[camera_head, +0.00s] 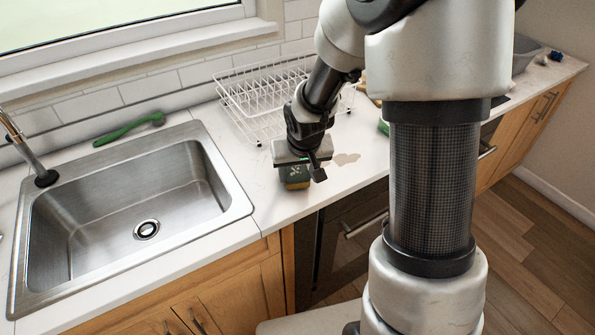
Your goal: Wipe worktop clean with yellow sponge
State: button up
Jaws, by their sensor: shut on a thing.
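My gripper (305,165) points down over the white worktop (262,190), just right of the sink. It is shut on the yellow sponge (295,177), which shows a dark green side with a pale mark and a yellow edge below. The sponge is at or just above the worktop near its front edge; I cannot tell if it touches. A beige stain (346,158) lies on the worktop just right of the gripper. Part of the sponge and the worktop behind are hidden by the gripper and my arm.
A steel sink (90,255) with a tap (38,165) is at the left. A green brush (130,128) lies behind it. A white wire dish rack (262,98) stands behind my gripper. A grey basin (524,55) is at the far right. My arm hides much of the right worktop.

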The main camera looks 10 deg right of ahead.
aim_at(307, 172)
jog(key=shift+f+b, duration=0.6)
jog(key=shift+f, duration=0.05)
dwell(0.4)
jog(key=shift+s+a+f+b, duration=0.15)
jog(key=shift+s+a+b, duration=0.05)
jog(key=shift+a+b, duration=0.45)
jog(key=shift+s+a+b, duration=0.3)
jog(key=shift+a+b, duration=0.15)
jog(key=shift+a, duration=0.35)
jog(key=shift+d, duration=0.1)
jog(key=shift+w+d+r+p, duration=0.2)
jog(key=shift+d+p, duration=0.25)
jog(key=shift+d, duration=0.25)
jog(key=shift+w+d+r+p, duration=0.1)
jog(key=shift+w+d+p, duration=0.1)
jog(key=shift+d+p, duration=0.35)
jog(key=shift+w+d+f+p, duration=0.1)
jog(key=shift+w+d+p, duration=0.2)
jog(key=shift+d, duration=0.5)
jog(key=shift+w+d+f+p, duration=0.1)
jog(key=shift+w+d+p, duration=0.15)
jog(key=shift+d, duration=0.55)
